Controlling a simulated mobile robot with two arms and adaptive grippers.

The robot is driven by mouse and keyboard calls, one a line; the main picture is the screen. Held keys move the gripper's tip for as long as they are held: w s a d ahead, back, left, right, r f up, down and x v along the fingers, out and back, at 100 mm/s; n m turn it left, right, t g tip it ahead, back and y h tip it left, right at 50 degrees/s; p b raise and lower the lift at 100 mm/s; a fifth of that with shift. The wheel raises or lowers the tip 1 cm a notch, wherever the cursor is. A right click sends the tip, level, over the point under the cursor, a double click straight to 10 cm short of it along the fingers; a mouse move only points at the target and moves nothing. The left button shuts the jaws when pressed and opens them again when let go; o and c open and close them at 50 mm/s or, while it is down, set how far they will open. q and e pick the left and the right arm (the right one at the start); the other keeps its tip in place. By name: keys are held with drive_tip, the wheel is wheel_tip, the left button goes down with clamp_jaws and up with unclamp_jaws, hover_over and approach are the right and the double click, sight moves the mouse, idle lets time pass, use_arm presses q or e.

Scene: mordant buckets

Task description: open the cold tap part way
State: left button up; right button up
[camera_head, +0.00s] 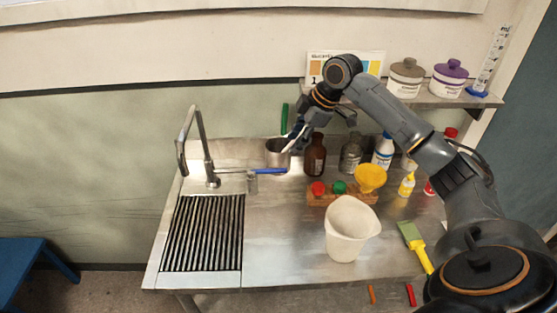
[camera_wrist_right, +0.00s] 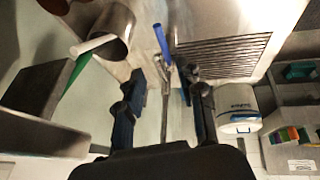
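The tap (camera_head: 200,150) stands at the back of the grooved drainer, with a tall bent metal spout. A blue lever (camera_head: 268,171), which looks like the cold tap's handle, sticks out to the right at its base, roughly level. My right gripper (camera_head: 297,138) is above and behind the lever, over the steel cup, apart from the lever. In the right wrist view its two fingers (camera_wrist_right: 166,108) are spread and empty; the metal tap shows in the gap and the blue lever (camera_wrist_right: 161,40) lies beyond the fingertips. My left gripper is not in view.
A steel cup (camera_head: 275,157) holding sticks stands close to the lever. Bottles, a yellow funnel (camera_head: 370,177) and a white bucket (camera_head: 350,230) stand to the right. A shelf (camera_head: 430,100) with jars hangs above. The bench front between drainer and bucket is clear.

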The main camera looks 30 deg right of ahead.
drive_tip(key=p, duration=0.1)
approach(278, 170)
drive_tip(key=a, duration=0.1)
drive_tip(key=x, duration=0.2)
drive_tip(key=p+x, duration=0.1)
drive_tip(key=x, duration=0.4)
drive_tip(key=shift+w+d+p, duration=0.25)
drive_tip(key=shift+w+p, duration=0.05)
drive_tip(key=shift+w, duration=0.05)
drive_tip(key=shift+f, duration=0.2)
drive_tip(key=shift+w+a+f, duration=0.1)
drive_tip(key=shift+w+f, duration=0.05)
drive_tip(key=shift+f, duration=0.1)
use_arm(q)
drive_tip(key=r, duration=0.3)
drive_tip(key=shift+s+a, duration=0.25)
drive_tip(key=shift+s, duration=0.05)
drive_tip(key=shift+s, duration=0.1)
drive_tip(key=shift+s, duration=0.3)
use_arm(e)
clamp_jaws()
